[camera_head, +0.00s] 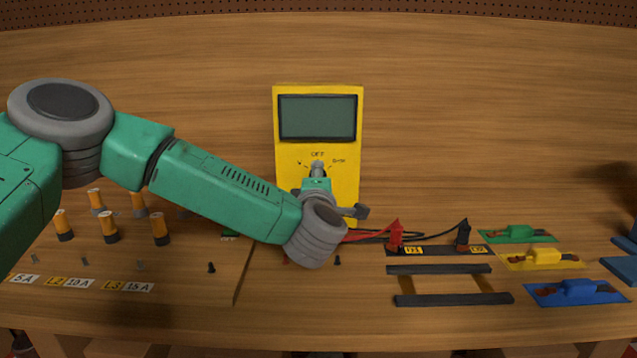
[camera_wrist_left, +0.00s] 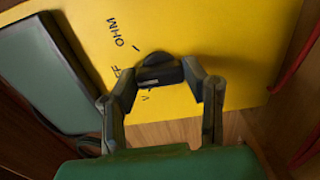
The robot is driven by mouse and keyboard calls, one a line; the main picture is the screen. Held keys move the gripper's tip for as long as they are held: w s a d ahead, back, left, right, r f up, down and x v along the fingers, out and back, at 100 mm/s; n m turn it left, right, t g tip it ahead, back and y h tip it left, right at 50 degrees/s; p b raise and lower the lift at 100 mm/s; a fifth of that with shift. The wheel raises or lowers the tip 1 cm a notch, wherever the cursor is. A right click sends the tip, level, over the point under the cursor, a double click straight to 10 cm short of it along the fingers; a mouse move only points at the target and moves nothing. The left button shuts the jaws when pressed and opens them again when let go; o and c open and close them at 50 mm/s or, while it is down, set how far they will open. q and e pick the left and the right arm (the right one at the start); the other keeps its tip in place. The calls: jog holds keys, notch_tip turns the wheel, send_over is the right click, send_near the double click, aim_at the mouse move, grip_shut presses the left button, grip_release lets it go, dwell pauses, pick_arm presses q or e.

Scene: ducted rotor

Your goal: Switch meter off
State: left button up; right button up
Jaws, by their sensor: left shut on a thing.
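The yellow meter (camera_head: 283,150) stands upright at the middle of the bench, its grey-green display (camera_head: 318,117) showing no readable digits. Below the display is the dark dial knob (camera_wrist_left: 158,70), with OFF printed above it in the head view. My left gripper (camera_head: 318,172) is in front of the meter's lower face, mostly hidden by my wrist there. In the left wrist view its two fingers (camera_wrist_left: 160,88) are closed on the knob from both sides. The OHM, OFF and V marks are partly visible; I cannot tell which one the knob points to. My right gripper is not in view.
Red (camera_head: 395,236) and black (camera_head: 463,235) probes with leads stand right of the meter. Dark rails (camera_head: 440,269) and green, yellow and blue (camera_head: 578,291) pieces lie further right. Several orange cylinders (camera_head: 108,226) stand at left under my arm. Bare wood lies along the front edge.

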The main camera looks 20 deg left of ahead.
pick_arm(q)
jog(key=shift+s+f, duration=0.1)
jog(key=shift+f, duration=0.35)
jog(key=o, duration=1.1)
jog(key=shift+c, duration=0.2)
jog(key=shift+o, duration=0.4)
jog(key=shift+r, duration=0.1)
jog(key=shift+r, duration=0.15)
jog(key=v, duration=1.1)
jog(key=shift+s, duration=0.35)
jog(key=shift+d, duration=0.15)
